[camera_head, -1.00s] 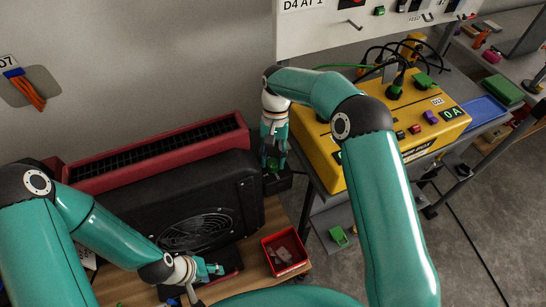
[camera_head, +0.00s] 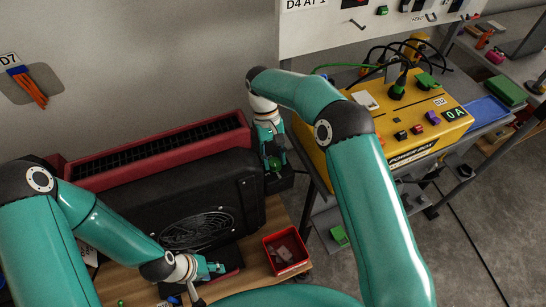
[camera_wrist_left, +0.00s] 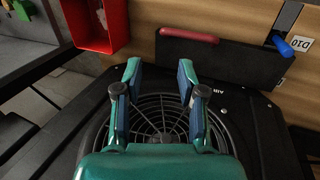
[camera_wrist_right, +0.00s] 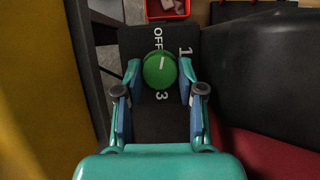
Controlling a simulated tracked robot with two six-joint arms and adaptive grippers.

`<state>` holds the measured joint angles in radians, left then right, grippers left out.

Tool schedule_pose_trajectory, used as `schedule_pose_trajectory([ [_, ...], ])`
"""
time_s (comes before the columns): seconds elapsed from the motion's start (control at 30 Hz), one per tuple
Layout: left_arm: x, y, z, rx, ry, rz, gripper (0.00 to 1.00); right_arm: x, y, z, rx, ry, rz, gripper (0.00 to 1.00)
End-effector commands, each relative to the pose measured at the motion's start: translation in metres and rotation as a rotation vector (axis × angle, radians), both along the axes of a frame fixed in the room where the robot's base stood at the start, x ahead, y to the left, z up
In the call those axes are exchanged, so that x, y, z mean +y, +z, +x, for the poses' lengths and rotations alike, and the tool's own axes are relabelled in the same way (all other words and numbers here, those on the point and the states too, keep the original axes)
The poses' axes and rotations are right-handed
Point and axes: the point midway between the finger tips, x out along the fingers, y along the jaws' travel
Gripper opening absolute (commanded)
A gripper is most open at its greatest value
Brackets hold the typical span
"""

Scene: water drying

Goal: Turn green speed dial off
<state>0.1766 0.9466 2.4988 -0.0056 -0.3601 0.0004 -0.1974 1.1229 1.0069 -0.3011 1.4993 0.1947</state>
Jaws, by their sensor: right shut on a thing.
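The green speed dial (camera_wrist_right: 160,72) sits on a black panel (camera_wrist_right: 150,125) printed OFF, 1 and 3. The short white line on the dial points up, close to the OFF mark. My right gripper (camera_wrist_right: 160,80) has a finger on each side of the dial and is shut on it. In the head view, my right gripper (camera_head: 273,155) points down at the right end of the black fan unit (camera_head: 150,195), with the dial (camera_head: 277,164) small between its fingers. My left gripper (camera_wrist_left: 158,75) is open and empty above the round fan grille (camera_wrist_left: 160,115).
A red-framed grille (camera_head: 150,155) runs along the wall behind the fan unit. A yellow power box (camera_head: 400,115) with cables stands close on the right. A red bin (camera_head: 287,252) with small pieces sits on the wooden table (camera_head: 258,275) in front.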

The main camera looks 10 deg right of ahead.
Motion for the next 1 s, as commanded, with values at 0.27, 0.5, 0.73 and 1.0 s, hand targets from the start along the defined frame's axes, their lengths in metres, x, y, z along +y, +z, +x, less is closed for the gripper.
schedule_pose_trajectory([
  [0.27,0.0000,0.0001,0.0000,0.000,0.000,0.000,0.40,0.0000,0.0012,0.0018,-0.007,-0.002,0.000,0.43],
  [0.5,0.0000,0.0001,0.0000,0.000,0.000,0.000,0.40,0.0004,0.0006,0.0008,-0.004,-0.001,0.001,0.64],
  [0.73,0.0000,0.0005,0.0001,0.000,0.000,0.000,0.40,0.0013,0.0000,0.0000,-0.001,0.000,0.001,0.64],
  [1.0,0.0000,0.0007,0.0000,0.000,0.000,0.000,0.40,0.0008,-0.0006,-0.0004,0.001,-0.049,0.002,0.64],
])
